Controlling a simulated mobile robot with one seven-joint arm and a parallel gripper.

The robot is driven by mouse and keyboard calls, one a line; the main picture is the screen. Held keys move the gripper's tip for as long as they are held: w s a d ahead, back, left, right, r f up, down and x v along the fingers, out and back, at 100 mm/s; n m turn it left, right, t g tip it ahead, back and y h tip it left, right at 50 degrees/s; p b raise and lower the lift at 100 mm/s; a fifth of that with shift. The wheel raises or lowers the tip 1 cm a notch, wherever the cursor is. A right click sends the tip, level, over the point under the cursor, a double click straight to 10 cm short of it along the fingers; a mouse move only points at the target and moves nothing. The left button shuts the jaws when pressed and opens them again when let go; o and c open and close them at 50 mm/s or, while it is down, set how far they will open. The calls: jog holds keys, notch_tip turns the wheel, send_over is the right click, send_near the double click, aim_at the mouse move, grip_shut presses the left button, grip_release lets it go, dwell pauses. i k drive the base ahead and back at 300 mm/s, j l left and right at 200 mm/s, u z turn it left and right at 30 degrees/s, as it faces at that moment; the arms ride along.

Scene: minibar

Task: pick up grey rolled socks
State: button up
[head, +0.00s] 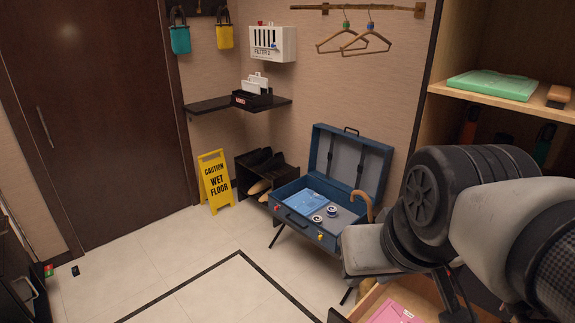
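An open blue suitcase (286,216) stands on a folding rack in the middle right, its lid up against the wall. Two small round rolled-looking items lie in it: a paler one (317,219) and a dark blue one with a pale centre (332,210). The paler one may be the grey rolled socks; it is too small to be sure. A folded light blue cloth lies beside them. My arm comes in from the right, just right of the suitcase. Dark parts at its lower end (452,294) may be my gripper; its fingers cannot be made out.
An open drawer with a pink item (395,312) is below my arm. A wooden cane (362,203) hooks up at the suitcase's right side. A yellow wet-floor sign (215,181) and a shoe rack (254,174) stand left of it.

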aim_at(317, 219)
jog(key=k+j+u, duration=0.15)
jog(key=k+u, duration=0.25)
jog(key=k, duration=0.25)
jog(key=i+j, duration=0.3)
jog(key=i+j+u, duration=0.1)
jog(key=i+j, duration=0.15)
jog(key=i, duration=0.2)
jog(key=i+j, duration=0.25)
jog(key=i, duration=0.15)
jog(key=i+j+z, duration=0.15)
jog(key=i, duration=0.3)
jog(key=i+j, duration=0.35)
jog(key=i+z, duration=0.45)
jog(key=i, duration=0.3)
jog(key=i+j+z, duration=0.15)
jog(key=i+z, duration=0.3)
jog(key=i, duration=0.3)
jog(key=i+z, duration=0.55)
jog(key=z, duration=0.2)
jog(key=i+j+z, duration=0.15)
jog(key=i+z, duration=0.2)
jog(key=k, duration=0.05)
